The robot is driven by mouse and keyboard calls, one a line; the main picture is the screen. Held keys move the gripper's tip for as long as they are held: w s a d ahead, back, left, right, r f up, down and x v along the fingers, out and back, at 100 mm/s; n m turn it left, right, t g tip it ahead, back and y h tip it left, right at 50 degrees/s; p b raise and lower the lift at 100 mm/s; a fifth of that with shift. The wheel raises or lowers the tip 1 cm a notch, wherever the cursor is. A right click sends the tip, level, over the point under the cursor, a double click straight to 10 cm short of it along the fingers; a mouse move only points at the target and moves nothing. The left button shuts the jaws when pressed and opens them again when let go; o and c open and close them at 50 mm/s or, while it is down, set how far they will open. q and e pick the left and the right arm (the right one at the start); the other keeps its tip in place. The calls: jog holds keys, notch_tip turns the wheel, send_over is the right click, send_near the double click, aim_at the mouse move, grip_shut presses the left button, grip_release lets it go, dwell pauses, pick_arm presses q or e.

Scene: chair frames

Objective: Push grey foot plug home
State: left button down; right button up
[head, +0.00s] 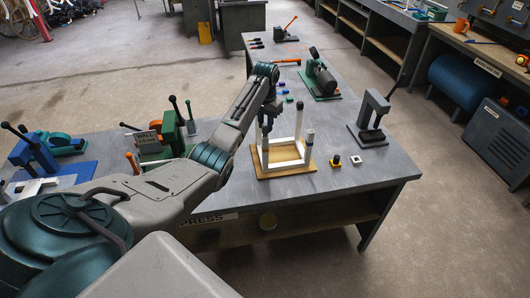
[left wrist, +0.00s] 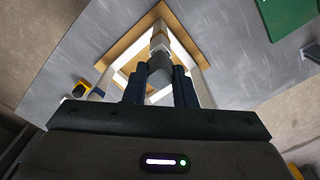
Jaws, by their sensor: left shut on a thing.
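A white chair frame (head: 284,163) stands on a wooden board (head: 259,171) on the grey bench, with its legs pointing up. Two legs in the head view carry dark grey tips, one at the right front (head: 310,136) and one at the back (head: 300,105). My left gripper (head: 267,130) is over the left leg of the frame. In the left wrist view its dark fingers (left wrist: 159,88) are shut on the grey foot plug (left wrist: 160,70), which sits in line with a white leg (left wrist: 159,38). How deep the plug sits is hidden. My right gripper is out of view.
A yellow and black piece (head: 336,160) and a white square piece (head: 355,160) lie right of the board. A dark lever press (head: 372,119) stands farther right. Green machines (head: 322,82) stand behind. The bench's front right corner is clear.

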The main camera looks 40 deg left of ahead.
pick_arm(q)
jog(key=shift+f, duration=0.3)
jog(key=shift+f, duration=0.55)
jog(key=shift+f+b, duration=0.35)
jog(key=shift+f, duration=0.05)
jog(key=c, duration=1.1)
grip_release()
